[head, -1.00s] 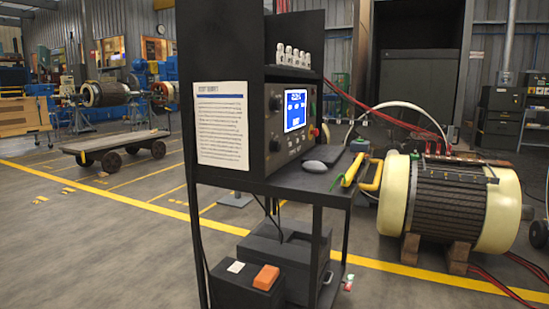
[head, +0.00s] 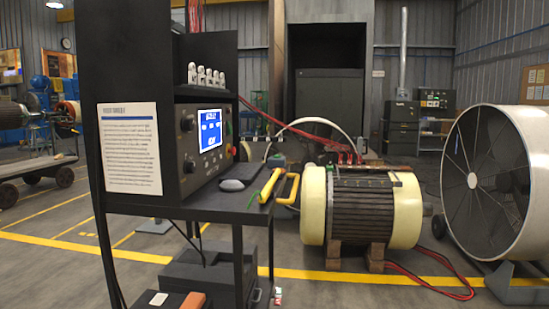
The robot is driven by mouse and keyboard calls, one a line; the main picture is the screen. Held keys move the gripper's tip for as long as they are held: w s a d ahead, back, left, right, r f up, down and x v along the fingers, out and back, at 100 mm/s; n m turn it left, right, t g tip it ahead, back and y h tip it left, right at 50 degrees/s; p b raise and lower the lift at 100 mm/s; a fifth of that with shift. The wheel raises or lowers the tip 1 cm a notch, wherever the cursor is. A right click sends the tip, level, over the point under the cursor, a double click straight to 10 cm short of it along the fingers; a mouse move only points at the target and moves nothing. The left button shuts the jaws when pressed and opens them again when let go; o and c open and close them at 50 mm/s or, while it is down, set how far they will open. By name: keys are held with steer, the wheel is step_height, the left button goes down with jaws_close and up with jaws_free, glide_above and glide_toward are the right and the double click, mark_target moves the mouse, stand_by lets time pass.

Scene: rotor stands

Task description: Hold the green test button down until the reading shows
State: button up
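A dark test set (head: 195,145) stands on a black cart, its panel seen at an angle. Its lit blue screen (head: 210,131) shows white text too small to read. A small green spot (head: 229,128) at the panel's right edge may be the green test button; I cannot tell whether it is pressed. A red button (head: 234,151) sits below it. My gripper is not in view.
The cart's shelf (head: 215,207) holds a grey mouse and yellow-handled probes (head: 287,187). A cream motor (head: 314,206) sits on wooden blocks to the right, with red cables on the floor. A large drum fan (head: 522,160) stands far right. Floor in front of the motor is clear.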

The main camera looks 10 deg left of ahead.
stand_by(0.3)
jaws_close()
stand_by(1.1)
